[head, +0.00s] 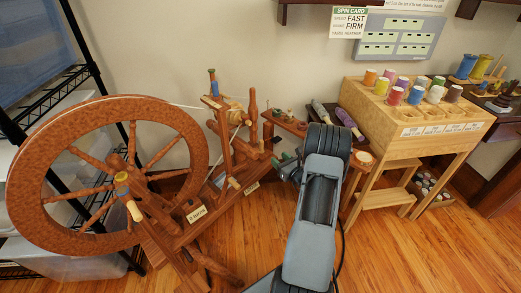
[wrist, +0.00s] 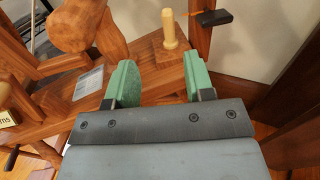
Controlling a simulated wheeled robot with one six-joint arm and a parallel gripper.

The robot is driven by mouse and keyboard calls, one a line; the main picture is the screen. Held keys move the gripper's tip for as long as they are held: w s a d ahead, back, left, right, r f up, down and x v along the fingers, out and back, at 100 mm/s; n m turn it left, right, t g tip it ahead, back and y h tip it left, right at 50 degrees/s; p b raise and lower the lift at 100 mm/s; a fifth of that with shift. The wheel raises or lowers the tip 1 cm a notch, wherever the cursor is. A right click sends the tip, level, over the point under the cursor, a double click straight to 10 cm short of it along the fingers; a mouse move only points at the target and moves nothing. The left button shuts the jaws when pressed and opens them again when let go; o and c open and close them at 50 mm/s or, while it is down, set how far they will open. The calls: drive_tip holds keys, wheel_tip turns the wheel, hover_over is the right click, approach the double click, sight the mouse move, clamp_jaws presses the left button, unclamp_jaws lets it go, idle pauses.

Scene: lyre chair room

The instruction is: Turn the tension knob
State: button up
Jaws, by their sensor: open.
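The wooden spinning wheel stands at the left in the head view, with its large drive wheel (head: 30,160) and a sloping bench carrying the flyer posts (head: 252,115). In the wrist view a pale turned wooden peg (wrist: 169,30) stands up from a brown wooden block, likely the tension knob, though no label confirms it. My gripper (wrist: 160,62) has green fingers spread apart with nothing between them. The peg is beyond the fingertips, between their lines, and apart from them. In the head view my gripper (head: 286,160) is beside the bench's right end, partly hidden by my arm.
A wooden rack (head: 395,130) with colourful thread spools stands at the right. A small shelf (head: 290,124) with little objects is behind my gripper. In the wrist view a rounded wooden post (wrist: 75,25) is close left, and a dark-ended rod (wrist: 212,17) juts beyond the right finger.

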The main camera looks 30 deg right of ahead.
sight(262, 143)
drive_tip(key=shift+m+h, duration=0.3)
drive_tip(key=shift+h, duration=0.1)
drive_tip(key=w+b, duration=0.1)
drive_tip(key=w, duration=0.3)
drive_tip(key=w+b, duration=0.1)
drive_tip(key=w, duration=0.3)
drive_tip(key=w+f+b, duration=0.1)
drive_tip(key=w, duration=0.3)
drive_tip(key=shift+d, duration=0.3)
drive_tip(key=shift+w+b, duration=0.4)
drive_tip(key=shift+w, duration=0.45)
